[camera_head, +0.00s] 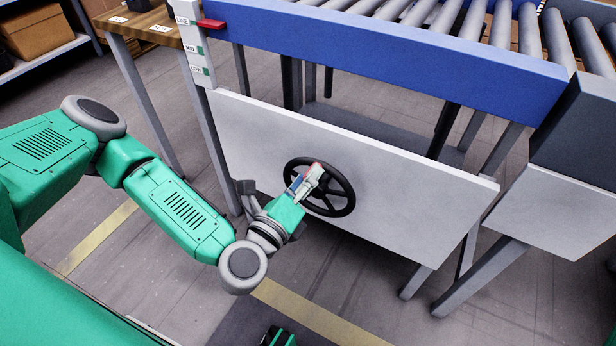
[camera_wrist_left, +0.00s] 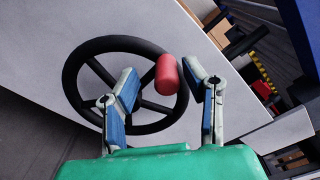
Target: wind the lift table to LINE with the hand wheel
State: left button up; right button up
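The black hand wheel (camera_head: 345,203) is on the white front panel; it also shows in the left wrist view (camera_wrist_left: 73,73). Its red knob (camera_wrist_left: 167,74) sits between the spread fingers of my left gripper (camera_wrist_left: 160,80), nearer the right finger in that view. A gap shows between the knob and the left finger. In the head view my left gripper (camera_head: 305,183) covers part of the wheel. The blue lift table (camera_head: 400,58) carries a red pointer (camera_head: 211,23), roughly level with the LINE label (camera_head: 183,20).
The label post (camera_head: 198,52) also bears MID and LOW marks. Grey rollers (camera_head: 475,20) lie on the table. A wooden-topped bench (camera_head: 140,24) stands at the left, and a grey unit (camera_head: 578,130) at the right. The floor before the panel has yellow stripes.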

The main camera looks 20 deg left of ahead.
pick_arm(q)
jog(key=s+a, duration=0.1)
jog(key=s, duration=1.1)
